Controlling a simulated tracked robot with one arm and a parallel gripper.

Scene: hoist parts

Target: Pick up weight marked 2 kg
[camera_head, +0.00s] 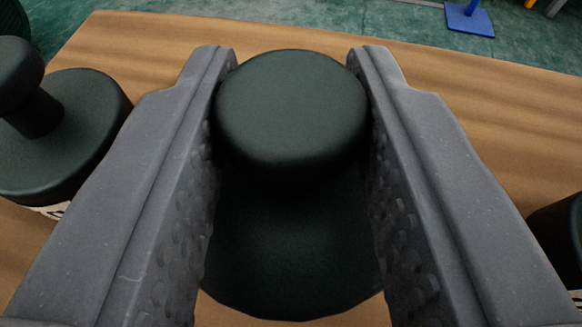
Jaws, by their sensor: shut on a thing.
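A dark green weight (292,250) with a round knob (292,105) on top stands upright in the middle of the view, on or just above a wooden table. My gripper (293,75) is shut on this weight, with one grey finger against each side of its knob. No marking shows on the held weight, so I cannot tell whether it is the 2 kg one. The fingers hide parts of its wide base.
Another dark weight with a knob (75,130) stands on the wooden table (480,120) at the left, its label mostly hidden. Part of a further dark object (560,240) shows at the right edge. A blue stand (469,18) is on the green floor beyond the table.

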